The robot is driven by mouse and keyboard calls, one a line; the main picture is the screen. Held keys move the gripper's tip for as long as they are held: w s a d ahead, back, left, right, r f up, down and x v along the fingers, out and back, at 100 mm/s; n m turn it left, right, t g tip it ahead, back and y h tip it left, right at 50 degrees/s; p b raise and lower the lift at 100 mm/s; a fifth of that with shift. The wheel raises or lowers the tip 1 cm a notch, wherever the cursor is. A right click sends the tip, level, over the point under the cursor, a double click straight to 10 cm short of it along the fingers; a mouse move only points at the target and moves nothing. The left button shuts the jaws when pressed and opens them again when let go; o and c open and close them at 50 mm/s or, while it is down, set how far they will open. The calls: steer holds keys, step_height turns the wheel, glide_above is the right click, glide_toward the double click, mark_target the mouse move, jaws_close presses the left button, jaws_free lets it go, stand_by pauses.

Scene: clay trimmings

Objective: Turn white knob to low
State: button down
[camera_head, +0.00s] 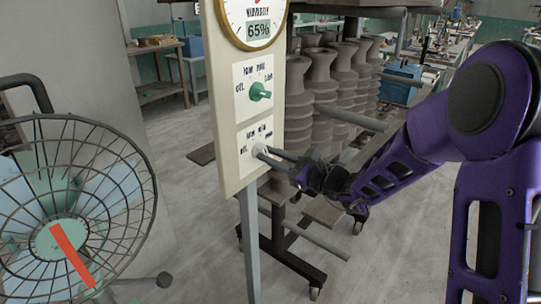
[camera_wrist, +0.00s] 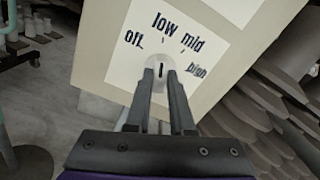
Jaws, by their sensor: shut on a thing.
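The white knob (camera_head: 259,149) sits on the lower dial plate (camera_head: 247,133) of an upright cream panel. In the wrist view the knob (camera_wrist: 157,62) is partly hidden by my fingers. Its plate reads off, low, mid and high, running from left over the top to right. A short dark line on the knob stands about upright in the wrist view; I cannot tell exactly which label it marks. My gripper (camera_head: 262,154) reaches in from the right with its fingers closed on the knob's sides. The fingertips (camera_wrist: 161,72) show at both sides of the dark line.
A green knob (camera_head: 259,92) is on the plate above, under a round gauge (camera_head: 258,30) reading 65%. A caged fan (camera_head: 125,180) stands at the left. A rack of grey clay pieces (camera_head: 322,75) stands close behind the panel. Open floor lies below.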

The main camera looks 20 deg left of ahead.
steer(key=c, duration=0.8)
jaws_free()
steer(key=shift+d, duration=0.1)
steer(key=v, duration=1.7)
steer(key=shift+s+d, duration=0.1)
steer(key=shift+s, duration=0.05)
